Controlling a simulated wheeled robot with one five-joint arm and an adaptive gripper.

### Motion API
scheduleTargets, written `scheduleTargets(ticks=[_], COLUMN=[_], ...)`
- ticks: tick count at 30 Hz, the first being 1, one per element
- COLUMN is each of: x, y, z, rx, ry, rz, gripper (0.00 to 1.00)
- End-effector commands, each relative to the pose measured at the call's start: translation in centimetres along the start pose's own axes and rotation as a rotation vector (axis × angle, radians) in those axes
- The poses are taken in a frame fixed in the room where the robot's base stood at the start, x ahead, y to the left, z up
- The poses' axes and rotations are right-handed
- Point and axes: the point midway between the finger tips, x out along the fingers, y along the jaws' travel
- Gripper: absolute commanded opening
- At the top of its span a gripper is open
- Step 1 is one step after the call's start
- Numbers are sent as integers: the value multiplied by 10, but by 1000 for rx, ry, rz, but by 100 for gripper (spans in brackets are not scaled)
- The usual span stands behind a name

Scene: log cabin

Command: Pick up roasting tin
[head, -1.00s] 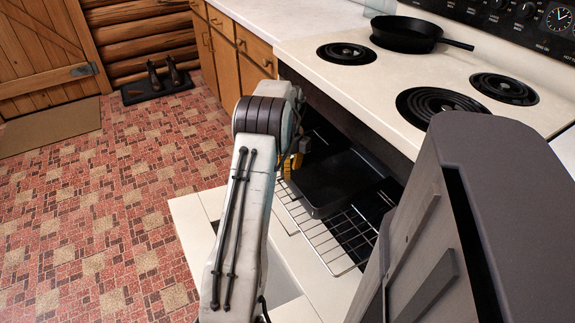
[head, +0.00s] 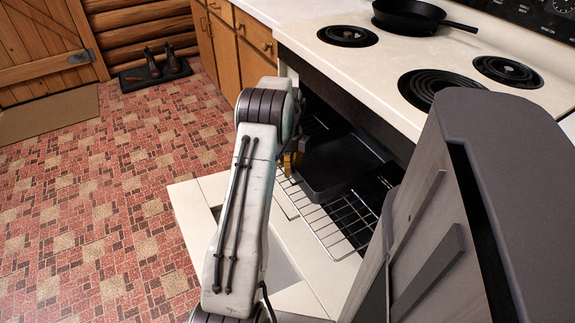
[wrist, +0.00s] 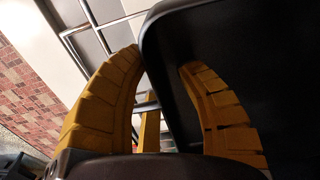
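The roasting tin (head: 335,172) is a dark, shallow rectangular pan. It rests on the wire rack (head: 337,225) of the open oven, with its far part in shadow. My gripper (head: 290,160) is at the tin's left edge, mostly hidden behind my arm in the head view. In the wrist view, the yellow fingers of my gripper (wrist: 160,62) stand apart, with the rim of the tin (wrist: 240,45) between them. The left finger is outside the edge, and the right finger overlaps the dark pan. Whether they touch it is unclear.
The lowered oven door (head: 198,225) lies below the rack. The stove top (head: 375,60) above carries a black skillet (head: 408,17) and coil burners. Wooden cabinets (head: 225,40) stand to the left. The brick-patterned floor (head: 100,210) is open at the left.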

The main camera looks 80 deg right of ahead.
Motion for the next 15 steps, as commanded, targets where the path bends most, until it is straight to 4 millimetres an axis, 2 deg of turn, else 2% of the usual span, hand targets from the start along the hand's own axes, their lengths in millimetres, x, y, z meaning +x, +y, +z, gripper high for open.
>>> scheduleTargets(ticks=[2, 9, 15], x=[0, 0, 0], y=[0, 0, 0], z=[0, 0, 0], rx=[0, 0, 0], ry=[0, -1, -1], rz=[0, 0, -1], gripper=[23, 1, 0])
